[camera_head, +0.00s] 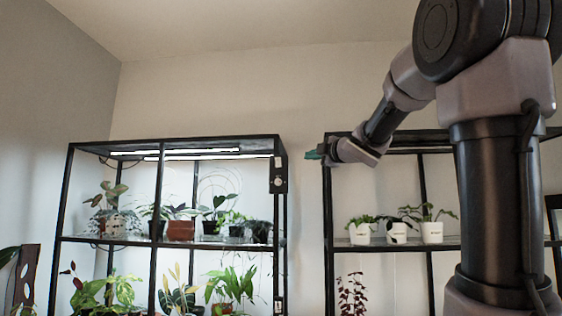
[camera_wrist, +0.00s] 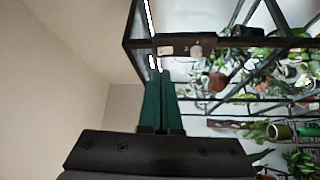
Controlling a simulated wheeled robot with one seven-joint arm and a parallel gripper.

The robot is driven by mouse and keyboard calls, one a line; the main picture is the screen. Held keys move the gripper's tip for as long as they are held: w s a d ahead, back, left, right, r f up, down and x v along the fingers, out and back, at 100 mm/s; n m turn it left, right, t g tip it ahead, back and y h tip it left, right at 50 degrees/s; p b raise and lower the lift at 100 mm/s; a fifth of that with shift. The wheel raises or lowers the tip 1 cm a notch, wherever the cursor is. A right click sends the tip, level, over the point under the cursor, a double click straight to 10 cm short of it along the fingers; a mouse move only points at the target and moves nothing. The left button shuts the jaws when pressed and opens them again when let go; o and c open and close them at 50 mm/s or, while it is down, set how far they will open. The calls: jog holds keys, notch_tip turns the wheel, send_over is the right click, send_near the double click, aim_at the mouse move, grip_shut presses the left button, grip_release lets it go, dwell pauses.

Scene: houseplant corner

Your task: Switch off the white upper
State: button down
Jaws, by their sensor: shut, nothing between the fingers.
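A black switch box with a round white knob (camera_head: 279,183) is on the upper part of the left shelf's right front post. In the wrist view, turned on its side, a dark panel (camera_wrist: 180,50) with a pale knob and a pale patch lies just beyond my fingertips. White light strips (camera_head: 195,153) under the left shelf's top are lit. My gripper (camera_head: 312,154) has green fingers, shut and empty, up and to the right of the box. The fingers also show in the wrist view (camera_wrist: 160,76), apart from the panel as far as I can tell.
The left black shelf (camera_head: 62,195) holds several potted plants on two levels. A second small box (camera_head: 279,305) sits lower on the same post. The right shelf (camera_head: 328,215) bears white pots (camera_head: 360,233). Bare wall shows between the shelves.

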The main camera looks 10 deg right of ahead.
jog(key=a+n+y, duration=0.1)
jog(key=n, duration=0.1)
jog(key=w+a+n+g+y, duration=0.1)
jog(key=n+y, duration=0.1)
jog(key=shift+w+a+n, duration=0.1)
jog(key=shift+a+n, duration=0.3)
send_near(277, 159)
jog(key=x, duration=0.5)
jog(key=shift+a+f, duration=0.15)
jog(key=shift+a, duration=0.25)
jog(key=shift+w+d, duration=0.1)
jog(key=shift+w, duration=0.3)
jog(key=shift+w+d+r, duration=0.1)
jog(key=shift+w+r, duration=0.1)
jog(key=shift+r, duration=0.05)
